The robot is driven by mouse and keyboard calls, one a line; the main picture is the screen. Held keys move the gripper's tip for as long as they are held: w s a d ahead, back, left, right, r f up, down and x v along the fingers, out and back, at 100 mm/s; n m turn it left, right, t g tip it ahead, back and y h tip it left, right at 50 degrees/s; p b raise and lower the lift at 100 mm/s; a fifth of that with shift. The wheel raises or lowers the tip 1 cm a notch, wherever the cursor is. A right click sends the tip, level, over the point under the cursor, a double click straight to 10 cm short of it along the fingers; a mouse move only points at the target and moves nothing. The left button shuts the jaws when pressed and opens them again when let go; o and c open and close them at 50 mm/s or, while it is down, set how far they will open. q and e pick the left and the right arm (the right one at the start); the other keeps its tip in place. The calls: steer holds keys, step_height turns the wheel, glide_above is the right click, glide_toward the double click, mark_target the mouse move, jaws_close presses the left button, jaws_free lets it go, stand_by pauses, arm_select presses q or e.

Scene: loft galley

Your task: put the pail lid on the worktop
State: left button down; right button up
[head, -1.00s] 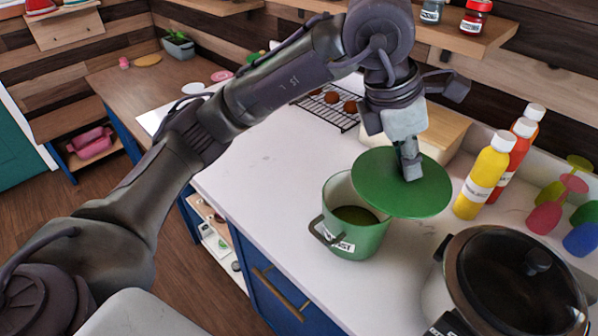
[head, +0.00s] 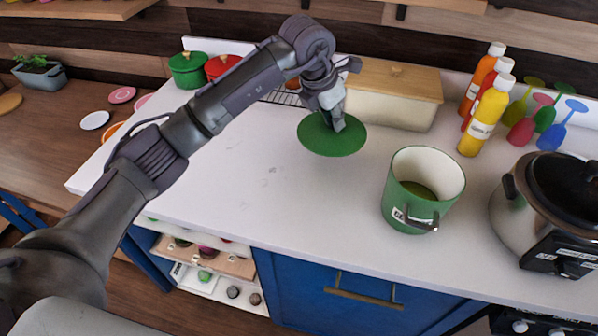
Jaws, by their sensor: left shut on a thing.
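The green round pail lid (head: 325,142) is in the head view, left of the pail and over the white worktop (head: 230,190). My left gripper (head: 335,120) is shut on the lid from above. I cannot tell whether the lid touches the worktop or hangs just above it. The green pail (head: 410,211) stands open on the worktop, with its pale inside and something dark green at the bottom showing. The gripper hides part of the lid's far edge. My right gripper is not in view.
A cream bin with a wooden lid (head: 393,98) stands behind the lid. Several sauce bottles (head: 484,117) and a slow cooker (head: 550,195) are at the right. Red (head: 221,66) and green (head: 188,70) pots stand at the back left. The worktop left of the lid is clear.

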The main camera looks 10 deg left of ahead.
arm_select(q)
steer(key=s+a+f+p, duration=0.1)
steer(key=a+f, duration=0.1)
steer(key=a, duration=0.1)
steer(key=s+a+f+p, duration=0.1)
steer(key=a+f, duration=0.1)
steer(key=a, duration=0.2)
steer(key=s+a+f+p, duration=0.1)
steer(key=a+f+p, duration=0.1)
steer(key=a, duration=0.1)
steer(key=shift+s+a+f, duration=0.2)
steer(key=shift+s, duration=0.2)
steer(key=shift+a+f, duration=0.1)
steer(key=shift+f, duration=0.05)
step_height(320, 180, down, 3)
steer(key=shift+f+p, duration=0.1)
steer(key=shift+p, duration=0.85)
steer(key=shift+f, duration=0.4)
steer(key=shift+f, duration=0.2)
steer(key=c, duration=1.1)
jaws_free()
